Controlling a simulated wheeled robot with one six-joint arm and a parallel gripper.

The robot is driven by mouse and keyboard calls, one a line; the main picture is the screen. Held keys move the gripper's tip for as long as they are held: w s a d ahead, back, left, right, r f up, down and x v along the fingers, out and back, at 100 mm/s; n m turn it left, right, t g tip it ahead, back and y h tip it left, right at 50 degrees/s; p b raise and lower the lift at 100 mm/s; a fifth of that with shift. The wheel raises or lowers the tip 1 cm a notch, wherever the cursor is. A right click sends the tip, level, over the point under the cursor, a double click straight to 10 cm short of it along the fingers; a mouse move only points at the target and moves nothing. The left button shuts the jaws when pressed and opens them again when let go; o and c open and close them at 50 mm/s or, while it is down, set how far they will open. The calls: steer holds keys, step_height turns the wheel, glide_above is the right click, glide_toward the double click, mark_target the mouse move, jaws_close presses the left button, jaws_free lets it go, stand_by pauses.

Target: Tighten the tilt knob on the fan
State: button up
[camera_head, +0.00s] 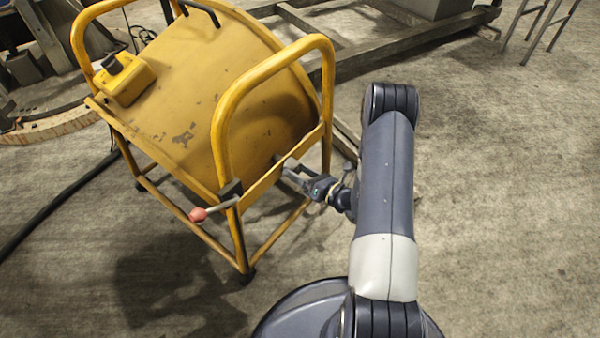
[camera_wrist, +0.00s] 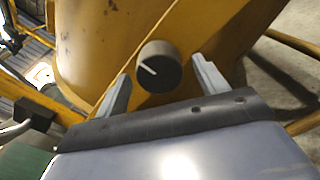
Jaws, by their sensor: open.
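The fan is a large yellow drum (camera_head: 190,95) in a yellow tube frame on legs, in the middle left of the head view. The tilt knob (camera_wrist: 160,67) is a dark round knob with a pale line across its face, on the yellow frame bar in the wrist view. In the head view the knob is largely hidden at my gripper's tip. My gripper (camera_head: 288,172) is at the fan's right side. In the wrist view its two grey fingers (camera_wrist: 160,88) are open, one on each side of the knob's lower part. I cannot tell whether they touch it.
A lever with a red ball end (camera_head: 198,214) sticks out from the frame's near corner. A yellow box with a dark cap (camera_head: 124,78) sits on the drum. A black cable (camera_head: 60,205) lies on the floor at left.

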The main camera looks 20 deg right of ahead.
steer(key=p+v, duration=0.2)
steer(key=v, duration=0.8)
steer(key=shift+s+d, duration=0.25)
steer(key=shift+s, duration=0.05)
steer(key=b+x, duration=0.2)
steer(key=x, duration=0.9)
steer(key=shift+s+d, duration=0.1)
